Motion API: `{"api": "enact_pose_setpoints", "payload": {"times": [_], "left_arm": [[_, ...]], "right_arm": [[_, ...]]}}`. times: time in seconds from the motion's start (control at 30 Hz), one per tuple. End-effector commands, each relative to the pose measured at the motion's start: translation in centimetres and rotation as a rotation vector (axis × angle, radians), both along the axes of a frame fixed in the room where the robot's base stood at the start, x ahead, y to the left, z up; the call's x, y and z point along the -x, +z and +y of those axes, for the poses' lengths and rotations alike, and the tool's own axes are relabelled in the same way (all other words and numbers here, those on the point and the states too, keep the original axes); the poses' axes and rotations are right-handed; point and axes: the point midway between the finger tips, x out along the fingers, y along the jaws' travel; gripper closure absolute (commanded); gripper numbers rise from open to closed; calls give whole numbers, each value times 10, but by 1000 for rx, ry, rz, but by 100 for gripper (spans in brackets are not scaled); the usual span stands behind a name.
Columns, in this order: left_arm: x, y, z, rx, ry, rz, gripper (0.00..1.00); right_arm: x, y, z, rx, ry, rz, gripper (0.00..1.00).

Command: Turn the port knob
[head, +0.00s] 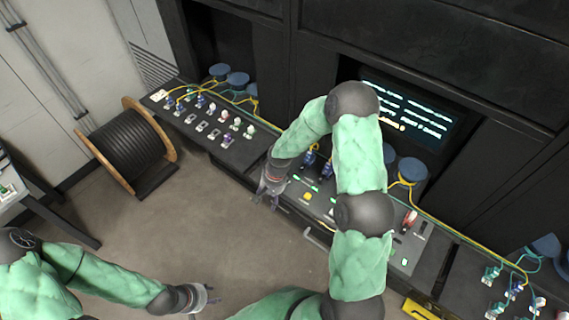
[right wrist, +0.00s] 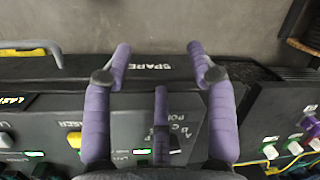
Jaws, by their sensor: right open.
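My right gripper (head: 268,192) is over the front edge of the black console, left of the lit control panel, in the head view. In the right wrist view its purple fingers (right wrist: 160,62) are spread apart with nothing held between them. The panel label around the port knob, partly readable as "PO" with letters (right wrist: 180,128), lies behind the middle finger.
The console panel has a yellow button (head: 307,197), green lights and a handle-like rail at its front. A label reading "SPARE" (right wrist: 152,67) is on the console edge. A screen (head: 405,110) glows behind. A cable drum (head: 127,145) stands on the floor left. Floor between is clear.

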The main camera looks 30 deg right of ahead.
Motion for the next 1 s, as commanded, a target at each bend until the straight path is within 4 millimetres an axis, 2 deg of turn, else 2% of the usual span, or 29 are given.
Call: {"api": "enact_pose_setpoints", "payload": {"times": [0.03, 0.07, 0.13, 0.3, 0.4, 0.5, 0.67, 1.0], "left_arm": [[0, 13, 0, 0, 0, -1, 60], [0, 17, 0, 0, 0, -1, 60], [-1, 11, 0, 0, 1, -2, 60], [0, 9, 0, 0, 0, -1, 60], [-1, 9, 0, 0, 0, -1, 60], [-1, 9, 0, 0, 0, -1, 60], [-1, 10, 0, 0, 1, -2, 60], [-1, 13, 0, 0, 1, -2, 60]], "right_arm": [[-5, 18, -6, 10, -12, 0, 43], [-7, 24, -10, 15, -20, 3, 43], [-24, 38, -28, 53, -55, 3, 43], [-49, 81, -68, 140, -147, 18, 43], [-58, 103, -87, 184, -197, 25, 43], [-62, 116, -98, 211, -227, 29, 43], [-62, 107, -101, 218, -238, 35, 43], [-62, 49, -101, 216, -236, 35, 43]]}}
